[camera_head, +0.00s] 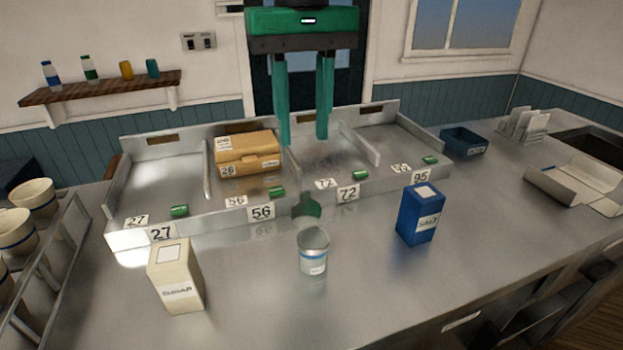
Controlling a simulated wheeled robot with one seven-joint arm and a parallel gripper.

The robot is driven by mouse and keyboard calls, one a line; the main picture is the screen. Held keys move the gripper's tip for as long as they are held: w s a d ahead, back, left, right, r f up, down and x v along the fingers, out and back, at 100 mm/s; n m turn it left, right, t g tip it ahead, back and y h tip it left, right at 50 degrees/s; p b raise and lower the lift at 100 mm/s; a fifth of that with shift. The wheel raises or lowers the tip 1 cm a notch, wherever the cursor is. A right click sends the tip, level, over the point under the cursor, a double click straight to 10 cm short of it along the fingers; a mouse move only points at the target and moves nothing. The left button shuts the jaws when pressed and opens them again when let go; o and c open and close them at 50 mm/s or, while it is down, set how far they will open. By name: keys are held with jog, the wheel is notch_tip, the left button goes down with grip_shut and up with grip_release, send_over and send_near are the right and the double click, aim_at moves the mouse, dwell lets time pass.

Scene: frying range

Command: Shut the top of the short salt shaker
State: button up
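A short white cylinder (313,258) with a blue band and a small label stands upright on the steel counter, front centre. It may be the short salt shaker; its label is too small to read. My green gripper (304,140) hangs above the counter, behind and above the cylinder, pointing down. Its two fingers are apart with nothing between them.
A cream box (176,278) labelled SUGAR stands left of the cylinder. Behind is a low divided steel tray (125,240) with number tags and an orange-brown box (247,155). Cups (38,196) stand in a rack at left.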

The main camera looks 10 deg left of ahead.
aim_at(307, 191)
notch_tip(307, 191, down, 10)
jog(key=shift+f, duration=0.1)
dwell(0.4)
grip_shut()
jog(key=shift+s+d, duration=0.15)
jog(key=shift+d, duration=0.1)
jog(key=shift+a, duration=0.15)
